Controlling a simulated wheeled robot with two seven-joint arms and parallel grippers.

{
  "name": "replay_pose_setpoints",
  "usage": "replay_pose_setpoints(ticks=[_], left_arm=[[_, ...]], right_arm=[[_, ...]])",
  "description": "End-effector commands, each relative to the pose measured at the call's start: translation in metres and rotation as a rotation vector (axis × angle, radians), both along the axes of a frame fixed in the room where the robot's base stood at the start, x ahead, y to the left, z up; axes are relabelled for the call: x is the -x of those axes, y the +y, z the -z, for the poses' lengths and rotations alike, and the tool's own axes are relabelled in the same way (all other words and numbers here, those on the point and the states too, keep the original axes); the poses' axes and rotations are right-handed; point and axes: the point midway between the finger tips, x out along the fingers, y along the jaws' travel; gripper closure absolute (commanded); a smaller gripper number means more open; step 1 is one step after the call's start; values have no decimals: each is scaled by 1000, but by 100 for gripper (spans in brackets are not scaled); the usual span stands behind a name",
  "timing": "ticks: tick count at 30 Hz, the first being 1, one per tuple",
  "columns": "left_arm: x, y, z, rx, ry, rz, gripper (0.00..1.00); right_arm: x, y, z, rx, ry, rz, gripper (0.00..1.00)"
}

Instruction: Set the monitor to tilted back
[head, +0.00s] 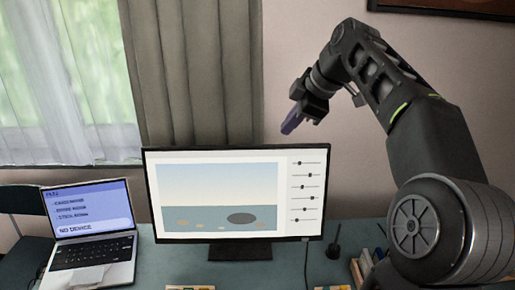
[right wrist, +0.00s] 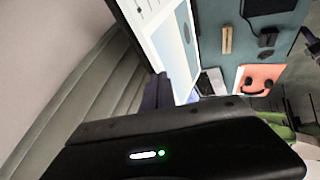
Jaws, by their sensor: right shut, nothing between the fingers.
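The monitor (head: 233,152) stands on a dark base (head: 239,250) on the table, its lit screen facing me. It looks close to upright; its exact tilt is hard to tell. My right gripper (head: 290,124) is shut and empty, raised above the monitor's top edge near its right half, apart from it. Its purple fingers point down and left. In the right wrist view the monitor (right wrist: 178,42) shows at the top centre, with the shut fingers (right wrist: 157,90) beside its edge in the picture. The hinge behind the screen is hidden. My left gripper is not in view.
A laptop (head: 92,252) is open on the table (head: 180,265) left of the monitor. A small dark stand (head: 334,248) and a book-like row (head: 364,264) are at the right. A curtain (head: 195,70) and wall (head: 290,40) are behind. An orange item (right wrist: 262,78) shows in the right wrist view.

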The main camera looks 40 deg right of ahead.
Motion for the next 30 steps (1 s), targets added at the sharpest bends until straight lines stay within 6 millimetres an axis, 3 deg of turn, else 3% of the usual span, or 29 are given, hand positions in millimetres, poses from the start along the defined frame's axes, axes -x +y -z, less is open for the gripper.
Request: replay_pose_setpoints(ticks=[3, 17, 23, 30], left_arm=[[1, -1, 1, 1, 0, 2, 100], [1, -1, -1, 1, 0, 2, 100], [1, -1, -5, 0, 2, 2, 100], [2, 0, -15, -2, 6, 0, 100]], right_arm=[[12, -3, -3, 20, -2, 14, 100], [7, -3, 2, 18, -2, 13, 100], [-6, -3, 22, 17, 0, 14, 100], [-32, -1, 62, 16, 2, 12, 100]])
